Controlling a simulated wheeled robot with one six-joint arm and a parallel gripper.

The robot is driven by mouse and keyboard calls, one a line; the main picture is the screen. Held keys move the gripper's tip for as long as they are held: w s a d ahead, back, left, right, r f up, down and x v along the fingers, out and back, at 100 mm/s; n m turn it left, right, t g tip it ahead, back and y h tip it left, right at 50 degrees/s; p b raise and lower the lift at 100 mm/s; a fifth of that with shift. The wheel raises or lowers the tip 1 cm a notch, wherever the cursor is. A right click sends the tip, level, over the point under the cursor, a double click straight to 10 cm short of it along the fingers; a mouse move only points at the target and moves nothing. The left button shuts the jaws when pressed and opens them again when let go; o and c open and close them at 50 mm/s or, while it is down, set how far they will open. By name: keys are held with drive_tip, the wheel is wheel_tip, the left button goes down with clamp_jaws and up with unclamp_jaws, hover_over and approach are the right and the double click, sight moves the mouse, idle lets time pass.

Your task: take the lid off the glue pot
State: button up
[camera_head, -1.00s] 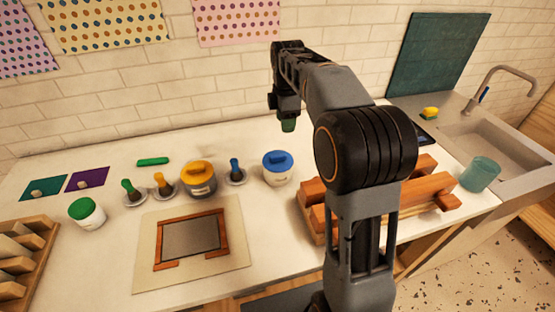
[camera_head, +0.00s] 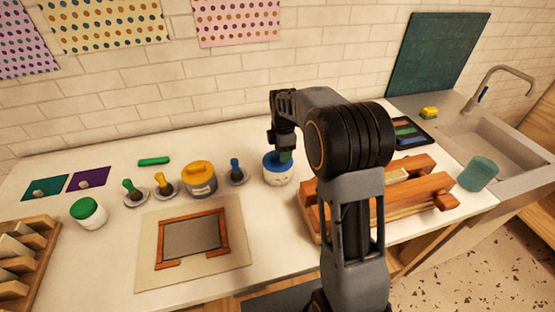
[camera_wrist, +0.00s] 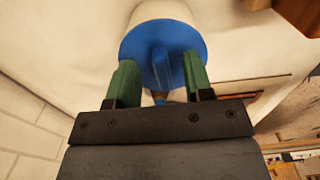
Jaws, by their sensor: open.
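A white pot (camera_head: 277,179) with a blue lid (camera_head: 268,164) stands on the counter, right of the middle row. In the wrist view the blue lid (camera_wrist: 185,42) is round with a raised bar handle (camera_wrist: 161,68), and part of the white pot (camera_wrist: 160,10) shows behind it. My gripper (camera_head: 285,157) is directly over this lid. Its two green fingers (camera_wrist: 161,72) are open, one on each side of the bar, with gaps to it. The lid sits on the pot. No label telling which pot holds glue is readable.
A yellow-lidded pot (camera_head: 200,182), a green-lidded jar (camera_head: 88,214) and several colored brushes stand to the left. A framed screen (camera_head: 190,238) lies in front. A wooden rack (camera_head: 400,190) is close on the right, near a teal cup (camera_head: 478,174).

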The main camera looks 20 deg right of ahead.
drive_tip(key=shift+f, duration=0.75)
clamp_jaws()
